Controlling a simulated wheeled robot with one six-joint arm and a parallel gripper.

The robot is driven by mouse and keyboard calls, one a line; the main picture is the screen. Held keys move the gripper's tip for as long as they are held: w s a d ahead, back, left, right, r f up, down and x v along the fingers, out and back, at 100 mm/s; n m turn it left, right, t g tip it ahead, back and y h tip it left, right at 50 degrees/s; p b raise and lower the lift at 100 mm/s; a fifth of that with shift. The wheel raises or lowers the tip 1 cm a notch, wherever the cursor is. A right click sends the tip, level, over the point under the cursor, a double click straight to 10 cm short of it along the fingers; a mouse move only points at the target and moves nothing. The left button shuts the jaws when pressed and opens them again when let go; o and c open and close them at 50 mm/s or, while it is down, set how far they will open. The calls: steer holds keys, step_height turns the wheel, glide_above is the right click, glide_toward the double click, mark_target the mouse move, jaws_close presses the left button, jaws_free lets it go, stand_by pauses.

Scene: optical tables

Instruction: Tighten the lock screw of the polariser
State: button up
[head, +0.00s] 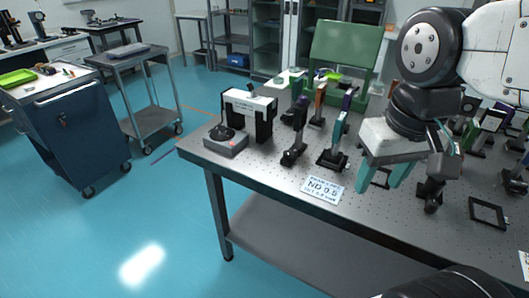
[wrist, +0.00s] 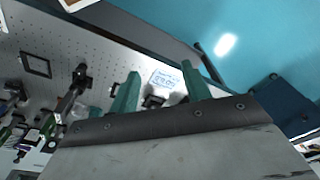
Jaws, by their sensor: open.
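My gripper (head: 382,180) hangs above the optical table (head: 290,185), its two green fingers apart with nothing between them. In the wrist view the fingers (wrist: 162,90) point toward the table's front edge, with a white label card seen between them. Several post-mounted optics stand on the table. One with a light blue plate (head: 339,129) is left of my gripper, and a dark one (head: 295,148) is further left. Another dark mount (head: 432,195) is just right of my gripper. I cannot tell which mount is the polariser, and no lock screw can be made out.
The label card reading ND 0.5 (head: 322,190) lies near the front edge. A white-and-black frame (head: 248,112) and a grey box with a black knob (head: 226,139) stand at the left end. A black square frame (head: 488,213) lies at right. A blue cabinet (head: 66,135) stands across open floor.

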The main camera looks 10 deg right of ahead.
steer(key=w+m, duration=0.4)
steer(key=w, duration=0.5)
steer(key=m+g, duration=0.1)
steer(key=m, duration=1.1)
glide_toward(287, 152)
steer(key=shift+s+f, duration=0.15)
steer(key=shift+f, duration=0.3)
steer(key=f, duration=0.7)
steer(key=shift+w+f, duration=0.25)
steer(key=shift+f, duration=0.05)
steer(key=c, duration=1)
